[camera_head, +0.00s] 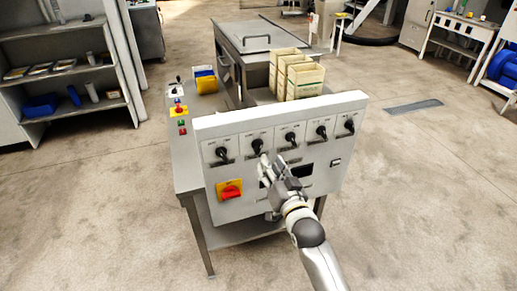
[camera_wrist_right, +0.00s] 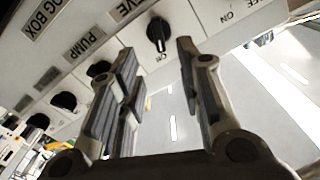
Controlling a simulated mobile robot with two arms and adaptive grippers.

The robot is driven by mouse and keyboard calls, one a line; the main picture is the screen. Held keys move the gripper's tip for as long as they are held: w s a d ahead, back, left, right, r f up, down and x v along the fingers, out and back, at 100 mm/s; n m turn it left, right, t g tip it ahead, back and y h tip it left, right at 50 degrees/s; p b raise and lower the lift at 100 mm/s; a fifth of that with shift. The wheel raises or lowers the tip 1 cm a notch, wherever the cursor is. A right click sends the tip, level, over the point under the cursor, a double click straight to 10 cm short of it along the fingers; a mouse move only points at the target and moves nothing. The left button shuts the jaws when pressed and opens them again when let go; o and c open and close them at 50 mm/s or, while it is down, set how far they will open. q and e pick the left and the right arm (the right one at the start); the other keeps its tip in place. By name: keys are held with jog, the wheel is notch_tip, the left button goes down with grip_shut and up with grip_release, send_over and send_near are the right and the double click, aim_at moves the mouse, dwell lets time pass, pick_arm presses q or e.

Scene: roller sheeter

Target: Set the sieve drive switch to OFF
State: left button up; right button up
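The control panel (camera_head: 208,183) carries a row of black rotary knobs. My right gripper (camera_head: 266,164) is just in front of the second knob from the left (camera_head: 257,145). In the right wrist view, my gripper's (camera_wrist_right: 158,65) fingers are apart with nothing between the tips. A black knob (camera_wrist_right: 158,33) shows beyond the gap, near a cut-off label ending in "VE". Its white-marked pointer points down in that view, and the small lettering below it is hard to read. I cannot tell whether the fingers touch it. My left gripper is not in view.
The neighbouring knob (camera_wrist_right: 100,68), near the "PUMP" label (camera_wrist_right: 85,42), is partly behind a finger. A red switch on a yellow plate (camera_head: 230,189) is low left on the panel. Cream boxes (camera_head: 303,80) stand behind the panel. Open floor lies on both sides.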

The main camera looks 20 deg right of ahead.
aim_at(261, 147)
jog(key=w+p, duration=0.1)
jog(key=w, duration=0.7)
jog(key=shift+w+a, duration=0.1)
jog(key=shift+a, duration=0.05)
grip_shut()
